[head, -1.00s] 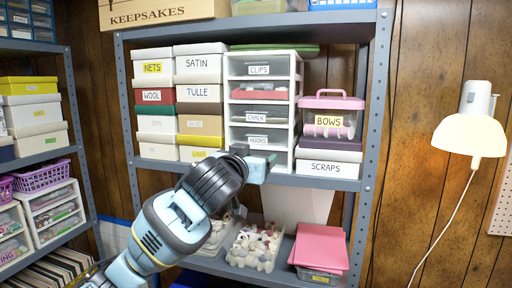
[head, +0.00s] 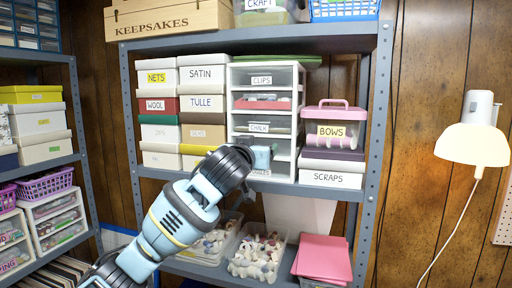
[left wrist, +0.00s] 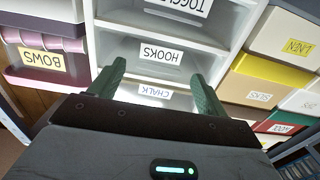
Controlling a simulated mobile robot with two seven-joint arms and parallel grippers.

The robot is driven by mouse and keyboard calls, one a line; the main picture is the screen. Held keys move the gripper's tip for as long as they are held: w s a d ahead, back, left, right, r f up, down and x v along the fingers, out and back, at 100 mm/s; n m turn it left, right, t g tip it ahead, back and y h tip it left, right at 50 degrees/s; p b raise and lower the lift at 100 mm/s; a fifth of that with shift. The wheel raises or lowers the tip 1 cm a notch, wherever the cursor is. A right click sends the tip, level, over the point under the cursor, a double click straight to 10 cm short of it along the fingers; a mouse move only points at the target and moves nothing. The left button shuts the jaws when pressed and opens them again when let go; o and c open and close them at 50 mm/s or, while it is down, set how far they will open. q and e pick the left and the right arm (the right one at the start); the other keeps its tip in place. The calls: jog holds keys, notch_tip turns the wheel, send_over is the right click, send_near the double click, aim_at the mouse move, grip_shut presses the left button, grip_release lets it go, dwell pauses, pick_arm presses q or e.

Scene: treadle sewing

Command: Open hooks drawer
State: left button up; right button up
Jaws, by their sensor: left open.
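The hooks drawer (head: 284,147) is in the white drawer tower on the shelf, below the chalk drawer (head: 284,124). In the head view my left gripper (head: 262,156) covers its label and much of its front. In the left wrist view, which is upside down, the HOOKS label (left wrist: 160,53) shows between and just beyond the fingertips. The drawer looks shut. My left gripper (left wrist: 157,82) is open and empty, with its two green fingers spread in front of the tower. Contact with the drawer cannot be told. My right gripper is not in view.
White, red and green boxes (head: 208,75) stand left of the tower. A pink-lidded bows case (head: 335,128) sits on the scraps box (head: 332,180) at right. Bins of small items (head: 258,255) and a pink stack (head: 323,258) are on the shelf below.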

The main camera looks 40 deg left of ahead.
pick_arm(q)
jog(key=shift+w+a, duration=0.25)
jog(key=shift+w, duration=0.2)
